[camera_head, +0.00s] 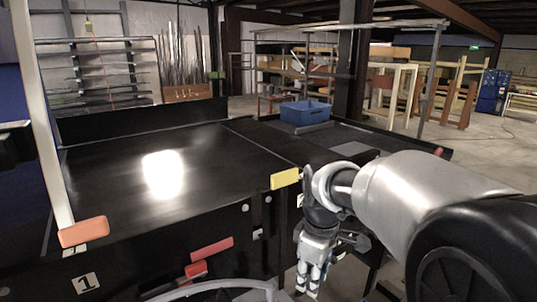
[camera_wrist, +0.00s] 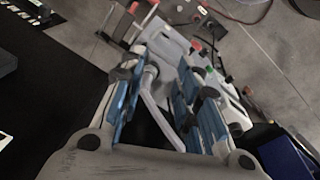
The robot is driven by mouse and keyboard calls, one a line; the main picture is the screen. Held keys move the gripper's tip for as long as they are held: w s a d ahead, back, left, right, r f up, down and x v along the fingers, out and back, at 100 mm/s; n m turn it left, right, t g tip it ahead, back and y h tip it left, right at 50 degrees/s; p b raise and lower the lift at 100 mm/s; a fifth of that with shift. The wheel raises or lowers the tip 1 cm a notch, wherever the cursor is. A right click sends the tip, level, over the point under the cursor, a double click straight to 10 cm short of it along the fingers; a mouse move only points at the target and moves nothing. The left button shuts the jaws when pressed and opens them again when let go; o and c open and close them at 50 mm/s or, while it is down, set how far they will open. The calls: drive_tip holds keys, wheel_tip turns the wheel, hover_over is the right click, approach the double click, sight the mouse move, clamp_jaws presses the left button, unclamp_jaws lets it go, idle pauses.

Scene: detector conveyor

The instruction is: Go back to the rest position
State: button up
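My gripper (camera_head: 308,280) points down in front of the conveyor's near side, right of the yellow block, at the lower middle of the head view. In the wrist view my gripper (camera_wrist: 164,72) shows two blue-padded fingers with a gap between them. It is open and nothing is held in the gap. The arm reaches in from the lower right of the head view.
The black conveyor (camera_head: 110,182) fills the left and middle. A blue crate (camera_head: 305,112) stands at its far right part. Wooden frames and shelves stand behind; open floor lies right.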

drive_tip(key=s+d+m+t+b, duration=0.2)
drive_tip(key=s+m, duration=0.9)
drive_tip(key=s, duration=1.2)
drive_tip(key=shift+s+d+r+m+t+b, duration=0.35)
drive_tip(key=shift+d+t, duration=0.25)
drive_tip(key=shift+d, duration=0.5)
